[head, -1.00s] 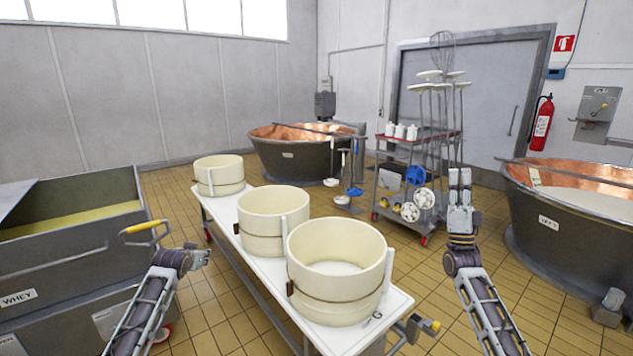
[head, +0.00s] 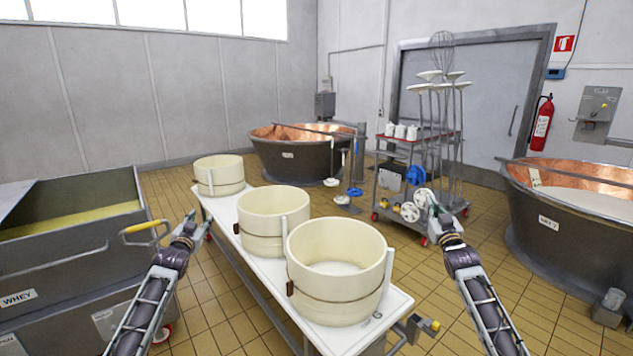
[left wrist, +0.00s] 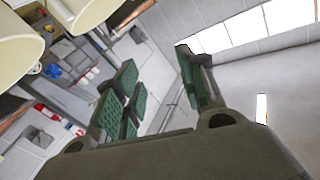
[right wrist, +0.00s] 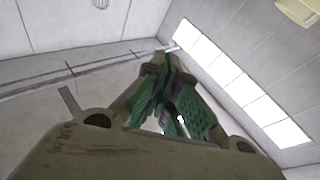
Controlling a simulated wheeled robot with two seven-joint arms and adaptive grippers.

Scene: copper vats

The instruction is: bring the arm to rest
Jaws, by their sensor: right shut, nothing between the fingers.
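My left gripper (head: 190,218) points up and away, left of the white bench, near the whey vat's handle. In the left wrist view its fingers (left wrist: 160,95) stand wide apart with nothing between them. My right gripper (head: 426,200) is in the air right of the bench, in front of the cart from this viewpoint, tilted to the left. In the right wrist view its fingers (right wrist: 165,95) are together and hold nothing. Both forearms come in from the bottom of the head view.
A white bench (head: 384,322) carries three cream tubs, the nearest (head: 335,250) between my arms. The whey vat (head: 70,260) stands at left, a copper vat (head: 575,235) at right, another (head: 295,162) behind. A tool cart (head: 388,207) stands beyond my right gripper. Tiled floor is free at right.

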